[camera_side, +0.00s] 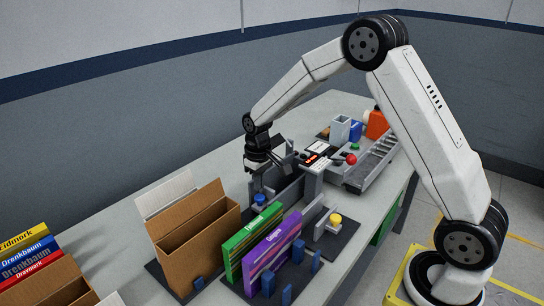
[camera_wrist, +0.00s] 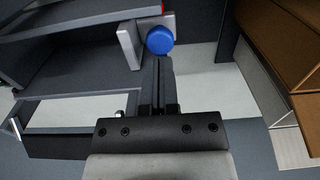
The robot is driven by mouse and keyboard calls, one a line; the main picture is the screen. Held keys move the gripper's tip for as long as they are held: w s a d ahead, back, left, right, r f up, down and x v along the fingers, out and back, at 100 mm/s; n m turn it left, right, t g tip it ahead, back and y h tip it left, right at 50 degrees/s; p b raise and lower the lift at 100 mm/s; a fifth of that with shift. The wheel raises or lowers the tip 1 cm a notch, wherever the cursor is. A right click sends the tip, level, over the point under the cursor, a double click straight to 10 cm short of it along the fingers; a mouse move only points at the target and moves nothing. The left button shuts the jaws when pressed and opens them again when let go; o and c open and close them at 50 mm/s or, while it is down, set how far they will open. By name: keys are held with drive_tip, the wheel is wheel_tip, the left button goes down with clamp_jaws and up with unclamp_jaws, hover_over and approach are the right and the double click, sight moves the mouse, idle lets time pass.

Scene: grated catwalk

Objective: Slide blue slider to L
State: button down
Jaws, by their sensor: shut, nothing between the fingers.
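The blue slider knob (camera_side: 259,199) is a round blue cap on a grey fixture in the middle of the bench. In the wrist view the blue knob (camera_wrist: 160,40) lies just beyond my fingertips, beside a pale grey upright block. My gripper (camera_side: 264,168) points down above the fixture near the knob in the side view. In the wrist view my gripper (camera_wrist: 163,62) has its two dark fingers together with nothing between them. Whether the fingertips touch the knob I cannot tell. No L mark is readable in either view.
A yellow knob (camera_side: 334,218) stands on a dark base to the right. Green (camera_side: 252,232) and purple (camera_side: 272,254) books and a cardboard box (camera_side: 198,238) stand in front. A labelled control box (camera_side: 315,158) and a red ball knob (camera_side: 351,160) are behind.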

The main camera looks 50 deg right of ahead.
drive_tip(key=shift+f, duration=1.45)
idle(0.8)
drive_tip(key=shift+s+a+f, duration=0.15)
drive_tip(key=shift+a, duration=2.35)
idle(1.5)
wheel_tip(320, 180, up, 6)
drive_tip(key=shift+r, duration=0.2)
idle(0.9)
idle(0.4)
